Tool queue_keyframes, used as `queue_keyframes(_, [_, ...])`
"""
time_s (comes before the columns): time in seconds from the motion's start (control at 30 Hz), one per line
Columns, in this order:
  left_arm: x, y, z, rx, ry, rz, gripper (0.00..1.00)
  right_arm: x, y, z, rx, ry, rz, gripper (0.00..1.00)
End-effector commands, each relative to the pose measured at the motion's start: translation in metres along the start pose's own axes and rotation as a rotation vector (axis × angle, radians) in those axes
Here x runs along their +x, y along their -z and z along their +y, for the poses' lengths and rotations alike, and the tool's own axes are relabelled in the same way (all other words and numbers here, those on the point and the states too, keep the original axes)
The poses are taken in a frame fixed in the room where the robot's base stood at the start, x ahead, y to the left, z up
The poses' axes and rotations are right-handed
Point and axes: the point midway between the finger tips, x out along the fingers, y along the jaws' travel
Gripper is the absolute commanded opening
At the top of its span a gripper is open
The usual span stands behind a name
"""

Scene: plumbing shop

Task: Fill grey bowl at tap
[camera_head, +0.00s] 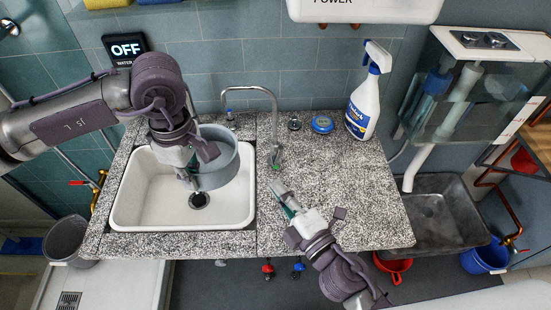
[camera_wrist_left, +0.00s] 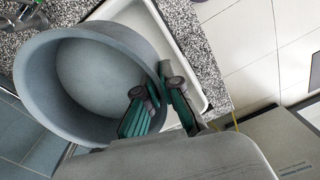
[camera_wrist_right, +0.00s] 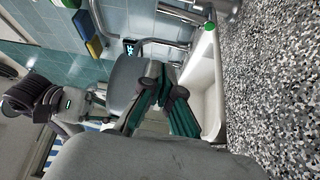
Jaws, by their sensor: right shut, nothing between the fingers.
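The grey bowl (camera_head: 222,172) is held tilted over the white sink (camera_head: 137,205). The left wrist view shows its inside (camera_wrist_left: 95,75), with no water visible. My left gripper (camera_head: 190,178) is shut on the bowl's rim, one finger inside and one outside. The tap (camera_head: 262,90) arches up behind the bowl; its free end is above and behind the bowl's far rim. A green-marked part (camera_head: 276,166) sits at the tap's base. My right gripper (camera_head: 282,194) is shut and empty, just in front of that part. A sign (camera_head: 125,48) reads OFF WATER.
The counter's right part is clear. A grey basin (camera_head: 440,215) lies to the right, a grey bin (camera_head: 66,238) to the left.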

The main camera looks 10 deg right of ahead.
Motion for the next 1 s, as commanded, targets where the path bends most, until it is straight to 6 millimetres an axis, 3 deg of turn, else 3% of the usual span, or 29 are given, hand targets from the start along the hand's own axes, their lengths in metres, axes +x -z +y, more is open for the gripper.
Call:
queue_keyframes(0.43, [0.000,0.000,0.000,0.000,-0.001,0.000,0.00,0.089,0.000,0.001,-0.001,-0.001,-0.001,0.00])
queue_keyframes(0.7, [0.000,0.000,0.000,0.000,-0.001,0.000,0.00,0.075,-0.033,-0.001,0.000,0.003,-0.003,0.00])
queue_keyframes(1.0, [0.000,0.000,0.000,0.000,-0.001,0.000,0.00,0.073,-0.038,-0.001,0.002,0.002,-0.001,0.00])
